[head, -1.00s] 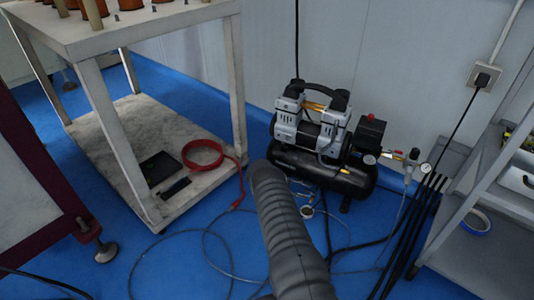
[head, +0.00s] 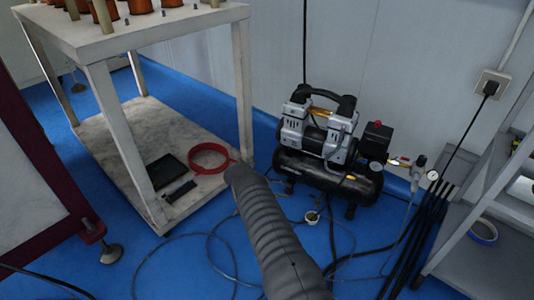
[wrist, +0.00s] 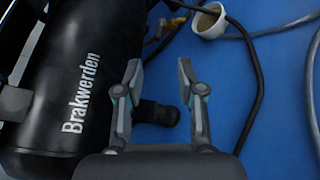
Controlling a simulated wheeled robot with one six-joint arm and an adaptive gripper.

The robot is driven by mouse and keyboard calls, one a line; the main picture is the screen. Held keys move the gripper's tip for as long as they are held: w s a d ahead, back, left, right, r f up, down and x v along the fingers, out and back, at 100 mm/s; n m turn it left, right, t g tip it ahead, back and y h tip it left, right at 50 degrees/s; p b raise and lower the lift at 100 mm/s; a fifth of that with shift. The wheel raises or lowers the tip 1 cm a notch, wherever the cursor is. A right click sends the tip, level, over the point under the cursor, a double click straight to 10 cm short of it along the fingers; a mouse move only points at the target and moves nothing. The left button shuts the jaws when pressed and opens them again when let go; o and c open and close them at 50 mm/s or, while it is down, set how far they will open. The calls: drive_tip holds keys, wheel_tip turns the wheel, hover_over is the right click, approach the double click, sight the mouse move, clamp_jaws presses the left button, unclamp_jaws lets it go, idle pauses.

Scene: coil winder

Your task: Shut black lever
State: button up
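My gripper (wrist: 159,70) is open and empty in the wrist view, its two fingers apart above the blue floor beside the black compressor tank (wrist: 70,90) marked "Brakwerden". A short black rounded part (wrist: 160,113) shows between and below the fingers; I cannot tell whether it is a foot or a lever. A small brass fitting (wrist: 178,21) with dark parts lies farther on, near a white cup (wrist: 208,21). I cannot clearly make out the black lever. In the head view the compressor (head: 325,150) stands by the wall, and my arm hides the gripper.
A white cart (head: 150,130) with a red coiled hose (head: 208,168) stands to the left. A grey shelf unit (head: 470,245) is at the right. Cables and thin hoses (head: 215,240) lie on the blue floor (head: 180,265). A black plug (head: 491,88) sits in the wall socket.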

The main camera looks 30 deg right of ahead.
drive_tip(key=w+a+r+t+y, duration=0.1)
drive_tip(key=a+r, duration=0.2)
drive_tip(key=r, duration=0.7)
drive_tip(key=w+a+r+t+y, duration=0.1)
drive_tip(key=w+a+r+y, duration=0.1)
drive_tip(key=r, duration=0.8)
drive_tip(key=shift+a+r+m, duration=0.3)
drive_tip(key=shift+a+r, duration=0.1)
drive_tip(key=shift+a, duration=0.35)
